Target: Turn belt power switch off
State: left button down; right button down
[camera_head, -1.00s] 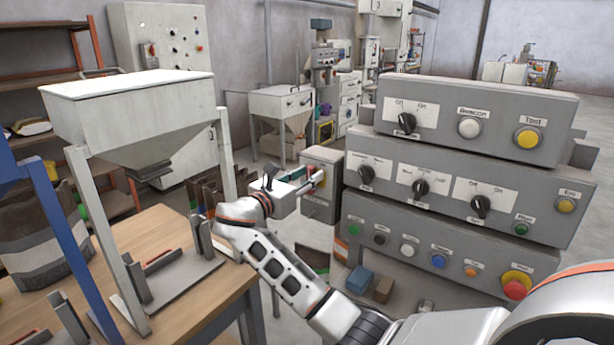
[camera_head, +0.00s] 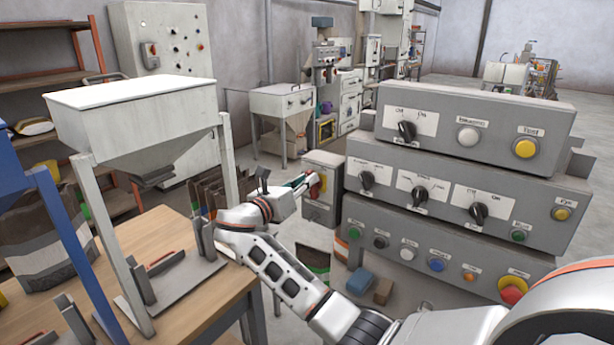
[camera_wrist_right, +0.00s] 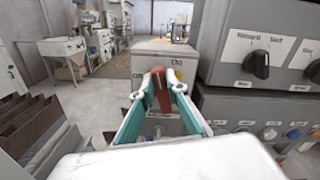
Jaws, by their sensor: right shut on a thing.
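The belt power switch appears to be the small grey box (camera_head: 318,210) beside the stacked control panels, with a red lever (camera_wrist_right: 161,92) on its front. In the right wrist view the lever stands nearly upright, slightly tilted, and part of an "On" label shows to its right. My right gripper (camera_head: 312,182) reaches the box front from the left. In the right wrist view its green-lined fingers (camera_wrist_right: 162,84) are closed around the lever, one on each side. The lower part of the box is partly hidden by the gripper. My left gripper is not in view.
Stacked grey panels (camera_head: 455,190) with several knobs and buttons stand close to the right of the box. A hopper on a frame (camera_head: 135,115) stands over the wooden table (camera_head: 185,320) at left. Blue and brown blocks (camera_head: 360,280) lie below the panels.

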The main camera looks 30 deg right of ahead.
jog(key=shift+w+a+f+n, duration=0.1)
jog(key=shift+w+f+n, duration=0.2)
jog(key=shift+n, duration=2.15)
jog(key=shift+w+a+f+n, duration=0.1)
jog(key=shift+w+f+n, duration=0.15)
jog(key=shift+n, duration=2.15)
jog(key=shift+w+f+n, duration=0.2)
jog(key=shift+f+n, duration=0.1)
jog(key=shift+n, duration=2.15)
jog(key=c, duration=2)
grip_release()
jog(key=shift+f, duration=0.1)
jog(key=shift+a, duration=0.15)
